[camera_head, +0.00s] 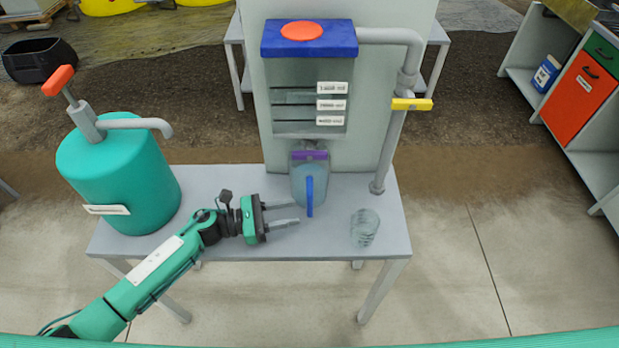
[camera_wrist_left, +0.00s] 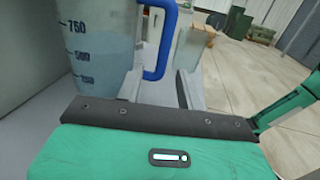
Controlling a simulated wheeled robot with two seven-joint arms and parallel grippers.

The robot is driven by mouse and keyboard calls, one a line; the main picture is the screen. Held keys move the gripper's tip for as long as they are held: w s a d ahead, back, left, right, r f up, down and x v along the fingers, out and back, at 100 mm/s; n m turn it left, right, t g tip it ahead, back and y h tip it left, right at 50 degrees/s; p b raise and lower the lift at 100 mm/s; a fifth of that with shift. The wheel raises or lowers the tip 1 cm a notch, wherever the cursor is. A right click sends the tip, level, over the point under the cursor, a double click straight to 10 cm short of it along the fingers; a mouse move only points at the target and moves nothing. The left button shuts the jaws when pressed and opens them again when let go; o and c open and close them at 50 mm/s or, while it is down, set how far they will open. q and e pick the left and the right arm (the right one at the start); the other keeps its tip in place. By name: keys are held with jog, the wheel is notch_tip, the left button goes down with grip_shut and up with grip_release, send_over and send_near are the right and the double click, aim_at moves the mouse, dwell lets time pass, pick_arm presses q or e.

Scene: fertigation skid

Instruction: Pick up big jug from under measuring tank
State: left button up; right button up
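The big jug (camera_head: 300,185) is clear with a blue handle, a purple band near its rim and bluish contents. It stands upright on the grey bench under the measuring tank (camera_head: 309,85), which has a blue lid and an orange cap. In the left wrist view the jug (camera_wrist_left: 98,45) fills the upper left, with volume marks and its blue handle (camera_wrist_left: 163,42) facing right. My left gripper (camera_head: 298,213) is open and empty, low over the bench, its fingers pointing right toward the handle. The handle appears just beyond the fingers; contact cannot be told. My right gripper is not in view.
A green pump canister (camera_head: 125,185) stands on the bench's left. A small clear cup (camera_head: 365,228) stands right of the jug. A grey pipe with a yellow valve handle (camera_head: 411,104) rises at the bench's right. The bench front (camera_head: 330,240) is clear.

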aim_at(308, 209)
pick_arm(q)
jog(key=shift+d, duration=0.35)
jog(key=d+p, duration=0.1)
jog(key=d, duration=0.2)
jog(key=d+p, duration=0.1)
jog(key=shift+w+d+r+p, duration=0.3)
jog(key=shift+w+d+r, duration=0.05)
jog(key=shift+w+d, duration=0.05)
jog(key=shift+d+f, duration=0.1)
jog(key=shift+d, duration=0.2)
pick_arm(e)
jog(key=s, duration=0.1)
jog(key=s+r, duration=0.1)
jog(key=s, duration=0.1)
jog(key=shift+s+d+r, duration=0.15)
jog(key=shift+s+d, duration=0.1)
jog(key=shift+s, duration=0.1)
pick_arm(q)
jog(key=shift+c, duration=0.3)
grip_shut()
jog(key=shift+w, duration=0.1)
